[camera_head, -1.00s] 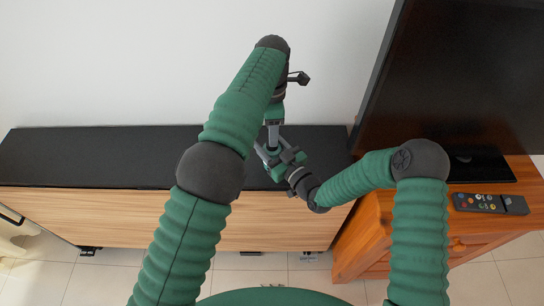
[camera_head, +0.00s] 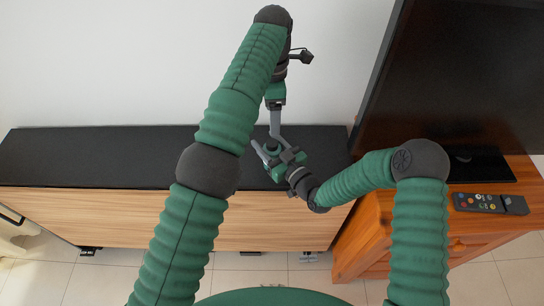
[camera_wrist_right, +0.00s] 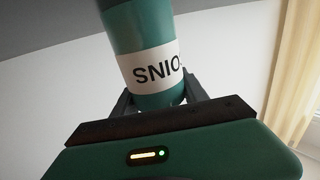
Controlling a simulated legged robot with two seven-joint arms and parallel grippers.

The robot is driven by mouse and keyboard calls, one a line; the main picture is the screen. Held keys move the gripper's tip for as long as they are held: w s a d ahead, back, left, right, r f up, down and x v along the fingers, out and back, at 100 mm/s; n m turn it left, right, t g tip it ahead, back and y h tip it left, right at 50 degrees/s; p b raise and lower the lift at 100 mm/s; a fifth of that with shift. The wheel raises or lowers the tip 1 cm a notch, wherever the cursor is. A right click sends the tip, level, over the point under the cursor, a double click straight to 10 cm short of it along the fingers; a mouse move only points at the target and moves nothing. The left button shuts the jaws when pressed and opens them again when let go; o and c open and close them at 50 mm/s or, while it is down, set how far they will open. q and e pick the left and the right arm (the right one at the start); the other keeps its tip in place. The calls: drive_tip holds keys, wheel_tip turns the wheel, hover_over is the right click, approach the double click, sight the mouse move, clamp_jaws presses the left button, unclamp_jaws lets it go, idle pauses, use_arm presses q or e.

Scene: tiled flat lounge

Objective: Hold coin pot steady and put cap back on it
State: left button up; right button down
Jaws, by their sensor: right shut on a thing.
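The coin pot (camera_wrist_right: 140,32) is a teal cylinder with a white label reading "SNIO" in black letters. It fills the upper middle of the right wrist view, cut by the top edge. My right gripper (camera_head: 271,147) is shut on it over the black cabinet top, with a dark finger on each side in the right wrist view. My left gripper (camera_head: 275,125) points down from above, just above the right gripper in the head view. Its grey finger shows, but whether it is open or holds anything cannot be told. I cannot make out the cap.
The low cabinet has a black top (camera_head: 100,155) and wood front; its left part is clear. A wooden stand (camera_head: 375,220) at the right bears a large dark screen (camera_head: 460,80) and a remote (camera_head: 480,203). A white wall (camera_head: 120,60) rises behind.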

idle(0.3)
drive_tip(key=c, duration=0.5)
unclamp_jaws()
drive_tip(key=v, duration=1.6)
drive_tip(key=shift+s+d, duration=0.3)
